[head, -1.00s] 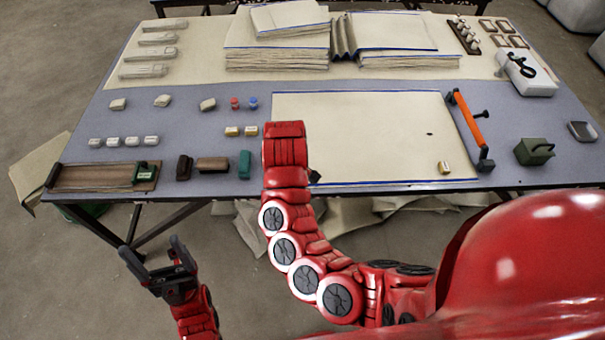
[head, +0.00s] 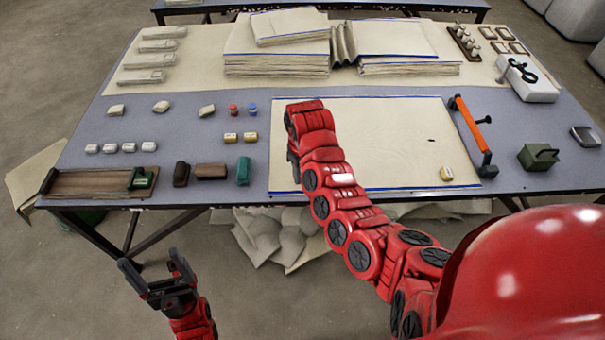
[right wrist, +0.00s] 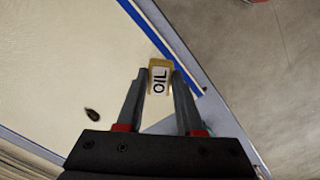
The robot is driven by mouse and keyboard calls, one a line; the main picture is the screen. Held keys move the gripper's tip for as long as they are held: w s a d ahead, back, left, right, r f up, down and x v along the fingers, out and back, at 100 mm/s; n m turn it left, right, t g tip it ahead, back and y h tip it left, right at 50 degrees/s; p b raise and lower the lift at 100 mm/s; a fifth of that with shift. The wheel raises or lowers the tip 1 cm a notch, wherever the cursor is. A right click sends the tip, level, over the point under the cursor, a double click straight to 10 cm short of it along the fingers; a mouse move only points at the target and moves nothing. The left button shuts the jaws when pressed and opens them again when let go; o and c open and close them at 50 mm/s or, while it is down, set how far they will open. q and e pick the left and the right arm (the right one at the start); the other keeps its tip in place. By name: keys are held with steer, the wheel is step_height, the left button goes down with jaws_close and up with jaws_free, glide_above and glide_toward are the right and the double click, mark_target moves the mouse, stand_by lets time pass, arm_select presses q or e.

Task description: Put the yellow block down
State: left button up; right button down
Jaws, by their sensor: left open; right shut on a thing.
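My right gripper (right wrist: 158,85) is shut on a yellow block (right wrist: 159,66) with a white "OIL" label. In the right wrist view the block lies over the cream cloth (right wrist: 60,65) near its blue edge; I cannot tell whether it touches the cloth. Another yellow block (head: 446,173) rests at the cloth's front right. Two more, a left one (head: 231,137) and a right one (head: 250,137), stand left of the cloth. My left gripper (head: 155,259) is open and empty, off the table's front.
A green block (head: 243,171) stands by the cloth's front left corner. An orange-handled bar (head: 472,127) and a green box (head: 538,157) stand to the right. Folded cloth stacks (head: 275,65) fill the back.

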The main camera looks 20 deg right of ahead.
steer(key=shift+w+d+f, duration=0.1)
steer(key=shift+w+d, duration=0.1)
steer(key=shift+w, duration=0.4)
steer(key=shift+w+d+f, duration=0.1)
steer(key=shift+w+d, duration=0.1)
steer(key=shift+w, duration=0.35)
steer(key=shift+w+d, duration=0.2)
step_height(320, 180, down, 2)
steer(key=shift+f, duration=0.15)
steer(key=shift+f+p, duration=0.3)
steer(key=shift+f, duration=0.25)
steer(key=shift+f, duration=0.15)
steer(key=c, duration=0.5)
jaws_free()
steer(key=shift+c, duration=0.2)
